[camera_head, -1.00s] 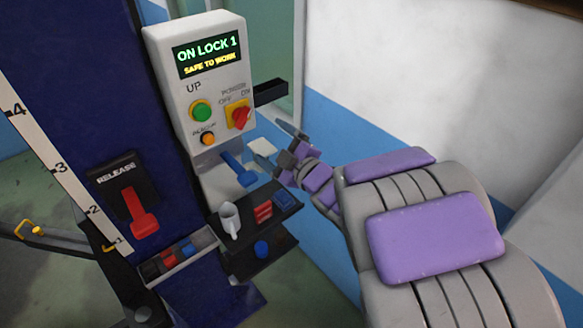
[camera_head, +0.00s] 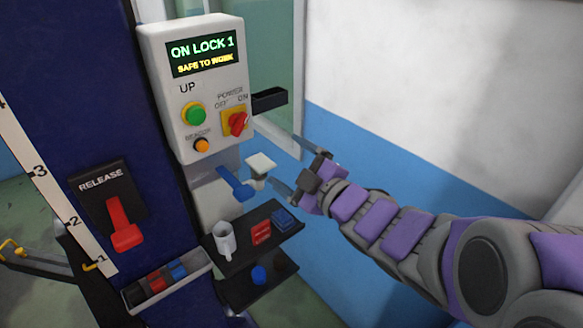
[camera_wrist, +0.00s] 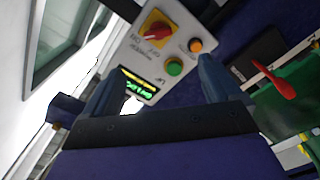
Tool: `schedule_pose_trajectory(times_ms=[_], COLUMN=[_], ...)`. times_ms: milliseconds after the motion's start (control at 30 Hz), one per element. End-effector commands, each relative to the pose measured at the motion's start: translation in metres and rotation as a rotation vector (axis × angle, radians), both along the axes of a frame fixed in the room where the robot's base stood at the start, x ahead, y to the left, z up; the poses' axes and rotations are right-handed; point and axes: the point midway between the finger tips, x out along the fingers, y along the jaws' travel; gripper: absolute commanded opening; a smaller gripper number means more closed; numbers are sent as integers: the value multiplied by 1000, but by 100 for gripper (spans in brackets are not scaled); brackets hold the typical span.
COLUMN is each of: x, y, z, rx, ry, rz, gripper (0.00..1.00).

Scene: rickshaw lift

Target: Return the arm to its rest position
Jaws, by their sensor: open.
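My arm, purple and grey, reaches in from the lower right in the head view. My gripper (camera_head: 296,165) is open, its fingers apart, to the right of the blue lever (camera_head: 235,184) below the control box. In the wrist view my gripper (camera_wrist: 160,95) shows two dark blue fingers spread with nothing held between them. The white control box (camera_head: 192,90) is beyond the fingers and also shows in the wrist view (camera_wrist: 152,62). Its display (camera_head: 204,53) reads "ON LOCK 1, SAFE TO WORK". The red power knob (camera_head: 238,123) points toward ON.
A red release lever (camera_head: 125,225) is on the dark blue column. A white and blue wall (camera_head: 400,150) stands behind my arm.

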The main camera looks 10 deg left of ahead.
Motion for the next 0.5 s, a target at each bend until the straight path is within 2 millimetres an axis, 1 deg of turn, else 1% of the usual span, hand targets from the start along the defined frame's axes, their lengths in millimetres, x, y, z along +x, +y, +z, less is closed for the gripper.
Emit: schedule_pose_trajectory(times_ms=[200,300,367,467,500], x=[0,3,8,19,23], y=[0,-5,-14,-42,-57], z=[0,-2,-7,-19,-26], rx=[-1,-9,-27,-65,-84], ry=[0,15,43,119,165], rz=[-1,-25,-65,-180,-242], gripper=[92,92,92,92,92])
